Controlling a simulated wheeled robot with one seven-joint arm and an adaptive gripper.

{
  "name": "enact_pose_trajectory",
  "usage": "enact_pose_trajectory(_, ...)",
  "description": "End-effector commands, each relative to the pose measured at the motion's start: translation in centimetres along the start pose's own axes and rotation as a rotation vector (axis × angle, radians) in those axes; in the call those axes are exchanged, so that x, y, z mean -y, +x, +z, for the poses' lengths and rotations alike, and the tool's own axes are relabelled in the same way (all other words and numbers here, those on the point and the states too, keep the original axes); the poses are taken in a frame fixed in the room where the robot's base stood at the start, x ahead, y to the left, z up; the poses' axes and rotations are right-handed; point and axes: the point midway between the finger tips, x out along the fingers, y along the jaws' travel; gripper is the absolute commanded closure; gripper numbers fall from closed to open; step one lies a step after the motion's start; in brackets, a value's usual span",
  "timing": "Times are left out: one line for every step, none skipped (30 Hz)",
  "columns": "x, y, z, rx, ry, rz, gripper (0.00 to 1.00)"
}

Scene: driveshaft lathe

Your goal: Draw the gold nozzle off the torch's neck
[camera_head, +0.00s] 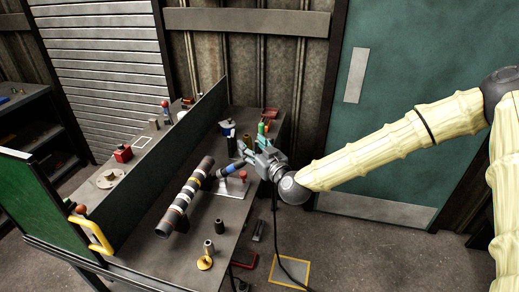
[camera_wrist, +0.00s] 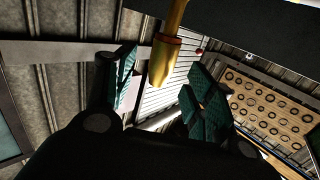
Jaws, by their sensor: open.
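In the wrist view the gold nozzle (camera_wrist: 161,62) hangs from the torch's curved gold neck (camera_wrist: 175,18), with a thin reddish ring near its upper end. My gripper (camera_wrist: 160,90) is open, with one teal-padded finger to the left of the nozzle and the other to its right. There are visible gaps on both sides. In the head view my gripper (camera_head: 249,153) is over the bench's right part, close to a blue and black handle (camera_head: 232,168), probably the torch. The nozzle cannot be made out there; my gripper seems to hide it.
A long banded shaft (camera_head: 185,198) lies along the bench (camera_head: 150,222). A small grey stand (camera_head: 235,187) with a red knob is under my gripper. Small bottles, including a green one (camera_head: 261,129), are close behind. A tall divider panel (camera_head: 170,145) splits the bench.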

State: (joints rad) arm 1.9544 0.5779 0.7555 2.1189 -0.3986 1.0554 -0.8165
Motion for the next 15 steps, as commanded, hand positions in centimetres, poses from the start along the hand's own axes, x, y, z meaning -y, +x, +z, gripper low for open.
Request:
enact_pose_trajectory(0.0, 0.8, -0.2, 0.0, 0.0, 0.001, 0.46)
enact_pose_trajectory(0.0, 1.1, -0.1, 0.001, 0.0, 0.001, 0.46)
enact_pose_trajectory(0.0, 1.6, -0.1, 0.0, 0.001, 0.001, 0.46)
enact_pose_trajectory(0.0, 2.0, -0.2, 0.0, 0.0, 0.001, 0.46)
enact_pose_trajectory(0.0, 2.3, -0.2, 0.0, 0.0, 0.0, 0.46)
enact_pose_trajectory(0.0, 2.6, -0.1, 0.001, 0.0, 0.0, 0.46)
enact_pose_trajectory(0.0, 2.9, -0.1, 0.001, 0.0, 0.0, 0.46)
enact_pose_trajectory(0.0, 3.1, -0.1, 0.001, 0.0, 0.0, 0.46)
enact_pose_trajectory(0.0, 3.4, 0.0, 0.001, 0.0, 0.0, 0.46)
enact_pose_trajectory(0.0, 3.5, 0.0, 0.001, 0.0, 0.0, 0.46)
enact_pose_trajectory(0.0, 3.6, 0.0, 0.0, 0.0, 0.0, 0.46)
enact_pose_trajectory(0.0, 3.8, 0.0, 0.0, 0.0, 0.0, 0.46)
enact_pose_trajectory(0.0, 3.8, 0.0, 0.0, 0.0, 0.001, 0.46)
enact_pose_trajectory(0.0, 3.9, 0.0, 0.0, 0.0, 0.001, 0.46)
enact_pose_trajectory(0.0, 3.9, 0.0, 0.0, 0.0, 0.001, 0.46)
